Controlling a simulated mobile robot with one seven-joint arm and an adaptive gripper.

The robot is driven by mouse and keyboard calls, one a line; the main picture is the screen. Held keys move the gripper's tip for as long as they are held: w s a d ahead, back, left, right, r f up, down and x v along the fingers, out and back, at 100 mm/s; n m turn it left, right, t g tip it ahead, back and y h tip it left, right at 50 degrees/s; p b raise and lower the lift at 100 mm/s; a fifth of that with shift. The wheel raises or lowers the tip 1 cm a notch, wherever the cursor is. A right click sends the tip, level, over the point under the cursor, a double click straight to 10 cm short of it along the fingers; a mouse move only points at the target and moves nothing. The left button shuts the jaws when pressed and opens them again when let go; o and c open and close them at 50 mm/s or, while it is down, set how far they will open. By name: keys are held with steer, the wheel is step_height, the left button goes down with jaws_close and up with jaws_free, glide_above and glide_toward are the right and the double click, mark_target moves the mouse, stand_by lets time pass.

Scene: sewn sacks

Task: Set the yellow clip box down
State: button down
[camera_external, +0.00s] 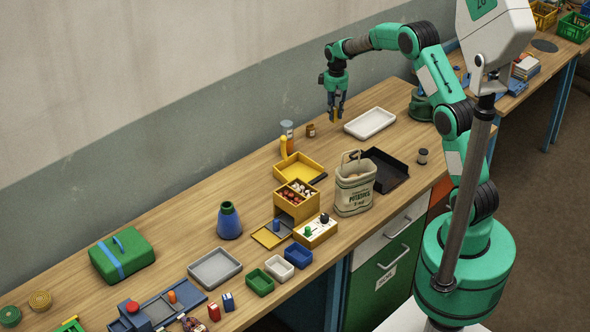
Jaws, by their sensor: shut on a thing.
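My gripper (336,117) hangs pointing down above the back part of the wooden bench, left of the white tray (370,122). It is shut on a small yellow thing, which I take for the yellow clip box (335,113). The fingers hide much of it, so its shape is hard to tell. It appears to be held above the bench top (375,93), but the exact gap cannot be told from this view.
A small brown jar (311,130) and an orange-and-blue bottle (287,135) stand left of the gripper. A black tray (388,170), a potato sack (354,192) and a yellow tray (298,168) lie nearer. Bare bench shows behind the white tray.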

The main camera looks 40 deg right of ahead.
steer(key=shift+f, duration=0.15)
steer(key=shift+f+b, duration=0.6)
steer(key=shift+f, duration=2.4)
steer(key=shift+f+b, duration=0.35)
steer(key=shift+f, duration=1.5)
steer(key=shift+f, duration=0.15)
steer(key=c, duration=1.5)
jaws_free()
steer(key=shift+o, duration=0.2)
step_height(320, 180, up, 12)
steer(key=shift+r+p, duration=0.15)
steer(key=shift+p, duration=1)
